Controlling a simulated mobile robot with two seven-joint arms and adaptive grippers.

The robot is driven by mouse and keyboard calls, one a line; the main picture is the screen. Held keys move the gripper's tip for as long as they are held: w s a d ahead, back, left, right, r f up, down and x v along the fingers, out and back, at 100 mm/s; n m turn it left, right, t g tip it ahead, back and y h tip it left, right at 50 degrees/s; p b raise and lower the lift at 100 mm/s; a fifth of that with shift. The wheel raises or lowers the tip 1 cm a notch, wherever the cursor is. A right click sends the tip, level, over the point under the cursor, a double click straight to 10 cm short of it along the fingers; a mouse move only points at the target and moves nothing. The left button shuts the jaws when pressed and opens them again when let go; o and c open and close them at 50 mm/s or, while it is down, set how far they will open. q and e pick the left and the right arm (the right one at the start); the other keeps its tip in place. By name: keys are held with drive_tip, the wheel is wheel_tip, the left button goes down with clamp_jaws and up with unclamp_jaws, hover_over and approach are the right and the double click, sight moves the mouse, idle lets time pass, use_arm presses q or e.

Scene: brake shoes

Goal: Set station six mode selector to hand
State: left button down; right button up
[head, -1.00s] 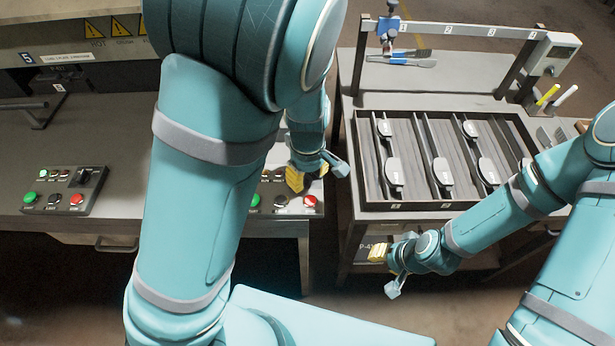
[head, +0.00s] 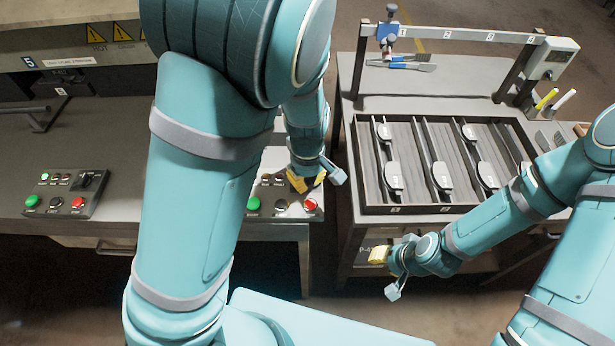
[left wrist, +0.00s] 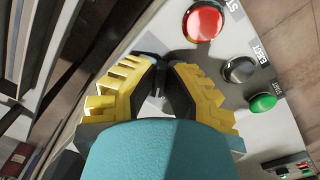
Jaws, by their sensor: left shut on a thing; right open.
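The right-hand control panel (head: 268,212) carries green, black and red buttons and small lamps; my left arm covers part of it. My left gripper (head: 304,181) is over its upper right part. In the left wrist view, the yellow-padded fingers of my left gripper (left wrist: 158,82) are shut around the black selector knob (left wrist: 157,70), which is largely hidden between them. The red button (left wrist: 204,22), black button (left wrist: 239,70) and green button (left wrist: 263,103) lie beside the fingers. The selector's mode markings and the station number are hidden. My right gripper (head: 384,272) is open and empty, low before the right-hand table.
A similar panel (head: 66,195) with a black selector (head: 90,180) is at left, under a machine labelled 5. The right-hand table bears a tray (head: 450,208) of brake shoes and a raised rail (head: 460,34). A floor gap separates the bench and table.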

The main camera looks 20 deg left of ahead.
sight(306, 181)
use_arm(q)
drive_tip(key=m+p, duration=0.1)
drive_tip(key=m, duration=0.2)
drive_tip(key=shift+s+a, duration=0.1)
drive_tip(key=shift+m+p, duration=0.55)
drive_tip(key=shift+m, duration=1.25)
drive_tip(key=c, duration=1)
unclamp_jaws()
wheel_tip(306, 181, up, 12)
drive_tip(key=shift+s, duration=0.1)
